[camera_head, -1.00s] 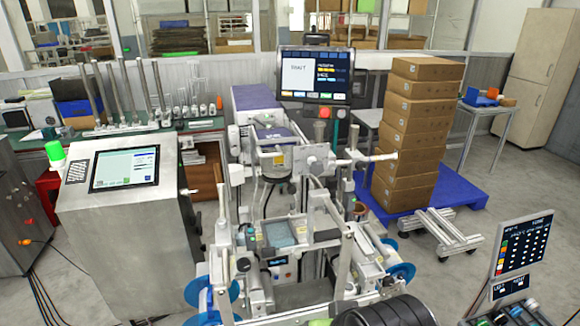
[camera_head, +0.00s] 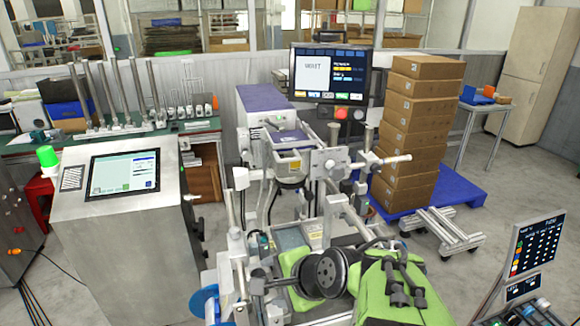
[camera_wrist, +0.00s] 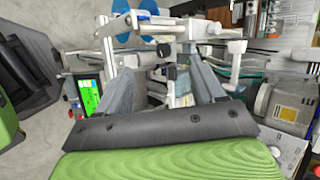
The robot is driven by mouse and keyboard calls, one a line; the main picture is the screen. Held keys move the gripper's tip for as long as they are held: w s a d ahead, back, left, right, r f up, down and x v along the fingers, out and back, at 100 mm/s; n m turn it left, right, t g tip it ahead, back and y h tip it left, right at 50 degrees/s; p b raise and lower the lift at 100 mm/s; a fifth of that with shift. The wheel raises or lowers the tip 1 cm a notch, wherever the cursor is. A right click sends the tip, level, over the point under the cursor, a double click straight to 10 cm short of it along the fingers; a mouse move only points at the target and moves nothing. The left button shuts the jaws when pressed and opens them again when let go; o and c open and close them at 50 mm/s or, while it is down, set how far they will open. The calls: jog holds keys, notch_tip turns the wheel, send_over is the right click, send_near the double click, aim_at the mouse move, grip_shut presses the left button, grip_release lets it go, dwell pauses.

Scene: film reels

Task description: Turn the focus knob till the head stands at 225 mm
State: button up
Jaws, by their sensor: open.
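My gripper (camera_wrist: 161,70) is open in the wrist view, its two grey fingers spread apart and pointing at the machine's frame. A small black knob-like part (camera_wrist: 168,73) shows between the fingertips; I cannot tell if it is the focus knob or how far off it is. In the head view my green and black arm covers the front of the machine, and the fingers cannot be made out. The machine's metal head assembly (camera_head: 328,162) stands on its upright at the middle. No millimetre scale can be read in either view.
A steel cabinet with a screen (camera_head: 125,240) stands left of the machine. A monitor (camera_head: 329,76) stands behind it. Stacked cartons (camera_head: 420,130) on a blue pallet (camera_head: 465,192) are at the right. A small panel (camera_head: 536,243) is at the lower right.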

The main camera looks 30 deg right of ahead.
jog(key=w+d+m+t, duration=0.2)
jog(key=d+m, duration=0.2)
jog(key=m, duration=0.1)
jog(key=m+t+h+p, duration=0.6)
jog(key=m+t+h, duration=0.1)
jog(key=m, duration=1)
send_near(339, 174)
jog(key=p+x, duration=0.6)
jog(key=x, duration=0.3)
jog(key=shift+w+r, duration=0.1)
jog(key=shift+w, duration=0.3)
jog(key=shift+w+d, duration=0.15)
jog(key=shift+w, duration=0.15)
